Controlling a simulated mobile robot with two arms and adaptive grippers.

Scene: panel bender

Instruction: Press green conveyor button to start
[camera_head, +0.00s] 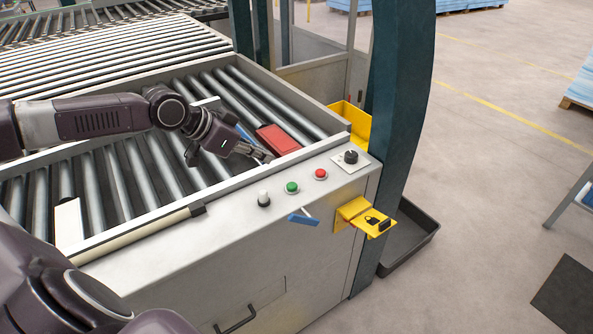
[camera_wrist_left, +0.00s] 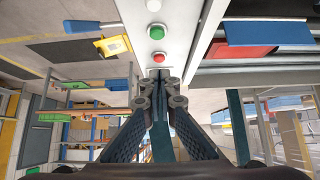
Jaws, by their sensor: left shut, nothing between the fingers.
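The green conveyor button (camera_head: 292,187) sits on the grey panel ledge at the conveyor's end, between a white-topped knob (camera_head: 263,198) and a red button (camera_head: 320,174). My left gripper (camera_head: 265,156) is shut and empty, above the roller side of the ledge, apart from the green button. In the left wrist view the shut fingertips (camera_wrist_left: 160,76) point toward the panel. There the green button (camera_wrist_left: 156,31) lies beyond the red button (camera_wrist_left: 157,58). My right gripper is not in view.
A black rotary switch (camera_head: 351,157) and a yellow lock bracket (camera_head: 366,216) are on the panel's right end. A red block (camera_head: 277,140) lies on the rollers near my left gripper. A dark teal post (camera_head: 402,100) stands to the right.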

